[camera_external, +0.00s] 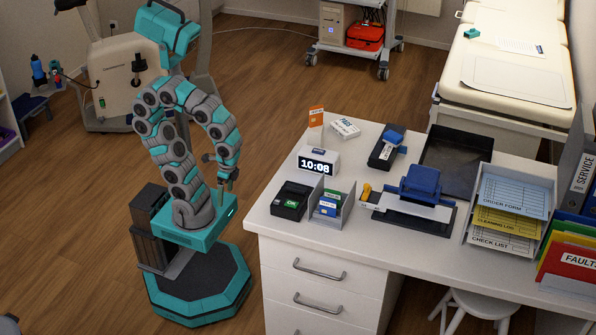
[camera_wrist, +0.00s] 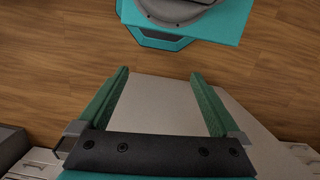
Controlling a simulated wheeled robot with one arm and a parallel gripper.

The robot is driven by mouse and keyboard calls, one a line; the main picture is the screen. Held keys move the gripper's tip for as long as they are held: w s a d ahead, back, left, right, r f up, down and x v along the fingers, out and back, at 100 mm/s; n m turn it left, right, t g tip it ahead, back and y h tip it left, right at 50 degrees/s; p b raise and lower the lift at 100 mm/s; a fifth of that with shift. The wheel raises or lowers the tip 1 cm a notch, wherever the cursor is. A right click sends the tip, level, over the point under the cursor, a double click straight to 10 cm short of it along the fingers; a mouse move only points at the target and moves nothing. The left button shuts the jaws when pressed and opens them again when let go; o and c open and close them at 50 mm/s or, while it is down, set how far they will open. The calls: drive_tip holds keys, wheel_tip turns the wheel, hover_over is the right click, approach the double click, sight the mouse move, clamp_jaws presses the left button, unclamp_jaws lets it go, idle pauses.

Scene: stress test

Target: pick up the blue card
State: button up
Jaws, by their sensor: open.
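A blue card (camera_external: 328,209) with white print stands in a small grey upright holder (camera_external: 346,208) near the desk's front left edge, with a green-topped card just behind it. My gripper (camera_external: 227,184) is in the air left of the desk, well apart from the card. In the wrist view my gripper (camera_wrist: 160,75) has its two green fingers spread, with nothing between them but the pale desktop and floor below. The blue card does not show in the wrist view.
Left of the holder is a black device (camera_external: 291,201) with a green OK label. A clock (camera_external: 318,161) stands behind. Right of it are a yellow-tipped item (camera_external: 366,191), a blue-handled punch (camera_external: 419,187) and stacked paper trays (camera_external: 508,212). The desk's front left corner is bare.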

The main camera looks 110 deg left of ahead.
drive_tip(key=shift+s+f+m, duration=0.4)
drive_tip(key=shift+s, duration=0.15)
drive_tip(key=shift+c, duration=0.3)
drive_tip(key=shift+s+a+f, duration=0.1)
drive_tip(key=shift+f, duration=0.05)
drive_tip(key=shift+c, duration=0.7)
drive_tip(key=c, duration=0.8)
